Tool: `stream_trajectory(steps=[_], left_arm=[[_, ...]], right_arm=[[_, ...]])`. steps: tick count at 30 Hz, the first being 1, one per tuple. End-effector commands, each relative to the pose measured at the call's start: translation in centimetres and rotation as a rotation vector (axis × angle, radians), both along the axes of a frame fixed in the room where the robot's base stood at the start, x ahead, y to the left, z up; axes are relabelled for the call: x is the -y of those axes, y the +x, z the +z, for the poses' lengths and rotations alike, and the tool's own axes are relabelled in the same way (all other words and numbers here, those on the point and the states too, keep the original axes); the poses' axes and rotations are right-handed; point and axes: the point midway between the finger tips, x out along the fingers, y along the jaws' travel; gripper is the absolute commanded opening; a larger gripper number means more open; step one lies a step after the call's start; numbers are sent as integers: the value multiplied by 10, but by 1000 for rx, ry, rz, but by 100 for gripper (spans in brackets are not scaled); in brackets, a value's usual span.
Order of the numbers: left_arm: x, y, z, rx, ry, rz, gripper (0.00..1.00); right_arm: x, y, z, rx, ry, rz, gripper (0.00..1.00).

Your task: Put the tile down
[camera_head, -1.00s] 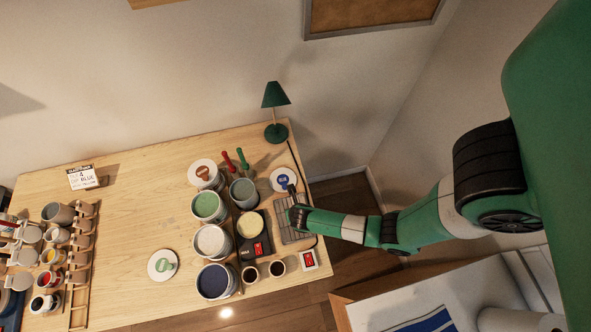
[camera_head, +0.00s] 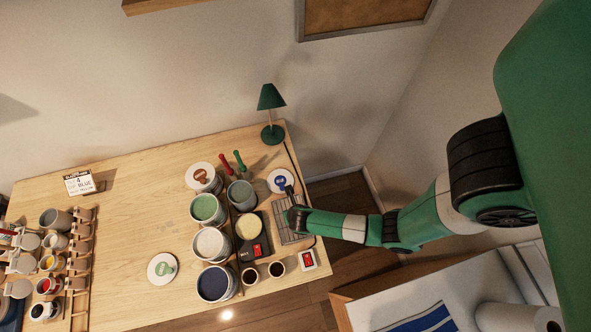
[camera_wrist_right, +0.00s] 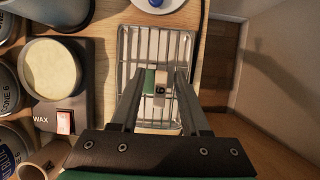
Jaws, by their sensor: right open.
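The tile (camera_wrist_right: 149,80) is small, green and pale with a dark mark. In the right wrist view it is on the wire rack (camera_wrist_right: 184,48), between the two fingers. My right gripper (camera_wrist_right: 160,74) is open around the tile, with a finger on either side. Whether a finger touches it, I cannot tell. In the head view my right gripper (camera_head: 291,205) is low over the wire rack (camera_head: 294,236) at the table's right end, and the tile is too small to make out. My left gripper is not in view.
Left of the rack are the wax pot (camera_head: 249,226) on its black base and several glaze buckets (camera_head: 211,243). A white lidded disc (camera_head: 281,181) and a green lamp (camera_head: 270,105) stand behind. Two small cups (camera_head: 276,269) are in front. The table's right edge is close to the rack.

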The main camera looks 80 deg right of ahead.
Motion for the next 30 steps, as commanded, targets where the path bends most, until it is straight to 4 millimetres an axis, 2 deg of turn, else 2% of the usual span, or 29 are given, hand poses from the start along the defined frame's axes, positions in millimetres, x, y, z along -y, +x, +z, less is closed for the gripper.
stream_trajectory(steps=[1,6,12,16,27,29,30], left_arm=[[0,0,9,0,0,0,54],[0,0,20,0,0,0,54],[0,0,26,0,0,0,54],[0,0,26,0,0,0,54],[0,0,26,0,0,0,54],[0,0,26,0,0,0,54],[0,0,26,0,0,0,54]], right_arm=[[-5,-1,16,3,0,3,46],[-20,-8,55,3,0,4,46],[-32,-13,86,2,0,2,46],[-35,-15,92,0,0,1,46],[-34,-14,92,2,-2,0,46],[-32,-7,96,24,-16,10,46],[-29,4,103,56,-37,23,46]])
